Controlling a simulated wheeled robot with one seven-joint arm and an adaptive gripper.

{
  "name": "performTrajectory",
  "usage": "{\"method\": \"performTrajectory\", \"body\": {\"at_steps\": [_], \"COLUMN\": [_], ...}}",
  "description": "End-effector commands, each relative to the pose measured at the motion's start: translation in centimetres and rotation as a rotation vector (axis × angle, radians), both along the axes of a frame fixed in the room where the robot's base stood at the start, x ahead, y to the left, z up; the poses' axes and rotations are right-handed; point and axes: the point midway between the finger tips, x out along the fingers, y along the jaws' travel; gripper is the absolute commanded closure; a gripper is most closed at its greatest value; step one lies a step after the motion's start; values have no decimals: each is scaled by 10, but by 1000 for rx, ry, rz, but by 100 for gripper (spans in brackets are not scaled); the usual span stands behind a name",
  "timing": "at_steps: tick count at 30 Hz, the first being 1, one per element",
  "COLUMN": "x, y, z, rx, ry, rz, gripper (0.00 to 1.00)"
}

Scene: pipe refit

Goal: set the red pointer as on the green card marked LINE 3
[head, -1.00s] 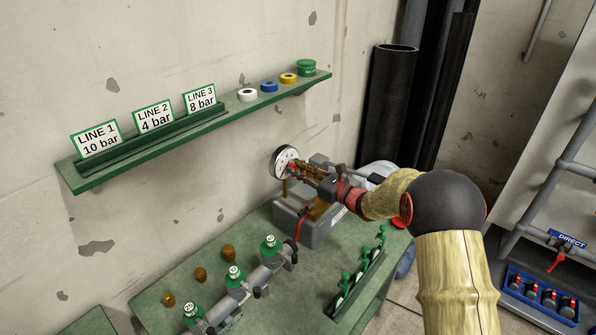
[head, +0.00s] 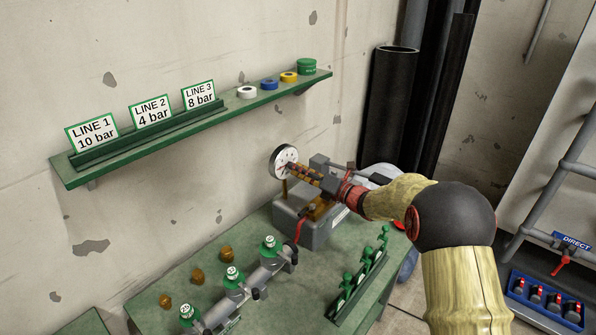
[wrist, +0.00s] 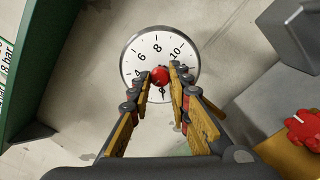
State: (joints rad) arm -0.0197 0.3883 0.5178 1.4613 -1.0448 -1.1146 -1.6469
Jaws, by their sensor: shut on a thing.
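The LINE 3 card (head: 199,96), white with a green border, reads 8 bar and stands at the right end of the card row. The round white gauge (head: 278,163) is above the grey pump box; its dial (wrist: 158,42) fills the upper middle of the wrist view, with 4, 6, 8 and 10 readable. The red pointer's knob (wrist: 159,76) is at the dial's centre, between my fingertips. My gripper (wrist: 164,72) is shut on it; it also shows in the head view (head: 293,168). Where the pointer's tip points is unclear, as the fingers cover part of the dial.
The LINE 1 card (head: 92,135) and LINE 2 card (head: 151,112) share the green shelf (head: 120,166) with several tape rolls. Below, the green bench (head: 180,262) holds the grey pump box (head: 292,226) and a pipe with green-topped valves. Black pipes (head: 392,105) stand behind my arm.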

Motion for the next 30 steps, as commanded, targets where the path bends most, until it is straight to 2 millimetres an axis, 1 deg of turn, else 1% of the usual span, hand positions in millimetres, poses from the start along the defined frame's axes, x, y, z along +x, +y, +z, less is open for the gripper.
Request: {"method": "performTrajectory", "body": {"at_steps": [30], "x": [1], "y": [-1], "z": [2], "rx": [594], "ry": [762], "rz": [-4], "gripper": [100]}}
